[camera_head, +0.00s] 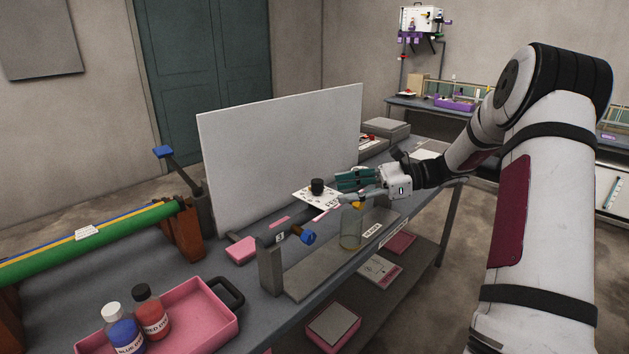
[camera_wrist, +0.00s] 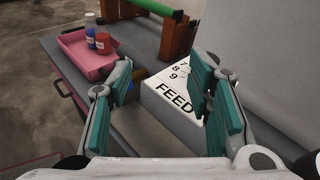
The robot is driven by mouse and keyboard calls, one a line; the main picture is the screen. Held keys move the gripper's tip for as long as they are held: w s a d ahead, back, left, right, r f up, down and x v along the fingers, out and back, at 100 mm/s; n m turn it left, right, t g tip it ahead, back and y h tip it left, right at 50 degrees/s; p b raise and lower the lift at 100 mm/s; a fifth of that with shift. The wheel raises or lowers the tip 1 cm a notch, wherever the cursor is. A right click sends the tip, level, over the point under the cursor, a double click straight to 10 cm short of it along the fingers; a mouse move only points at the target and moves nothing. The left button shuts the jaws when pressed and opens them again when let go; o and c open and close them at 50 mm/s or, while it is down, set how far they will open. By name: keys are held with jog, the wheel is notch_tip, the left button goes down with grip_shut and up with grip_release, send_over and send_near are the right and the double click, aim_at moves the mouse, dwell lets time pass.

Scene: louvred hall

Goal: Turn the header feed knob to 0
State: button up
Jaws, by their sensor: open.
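The feed knob (camera_head: 317,187) is a black cylinder standing on a white panel (camera_head: 306,198) with dial marks, on the bench in front of a white board. In the wrist view the panel (camera_wrist: 160,96) shows the word FEED and the numbers 7, 8 and 9. I cannot make out the knob there; my right finger hides part of the panel. My gripper (camera_head: 342,184) is open and empty, just right of the knob in the head view. Its teal fingers (camera_wrist: 158,70) are spread apart over the panel in the wrist view. I cannot read the knob's setting.
A glass jar (camera_head: 351,228) and a blue valve handle (camera_head: 308,237) stand on the near side of the panel. The white board (camera_head: 270,150) rises behind. A pink tray (camera_head: 215,310) holds blue and red dye bottles. A green roller (camera_head: 90,242) lies at left.

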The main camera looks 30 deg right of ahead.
aim_at(318, 181)
jog(key=d+f+m+t, duration=0.2)
jog(key=d+m+t, duration=0.1)
jog(key=d, duration=0.4)
jog(key=shift+y, duration=0.3)
jog(key=x, duration=0.4)
jog(key=p+x, duration=0.1)
jog(key=x, duration=0.4)
jog(key=w+p+x, duration=0.1)
jog(key=x, duration=0.3)
jog(key=shift+w+r, duration=0.15)
jog(key=shift+r, duration=0.25)
grip_shut()
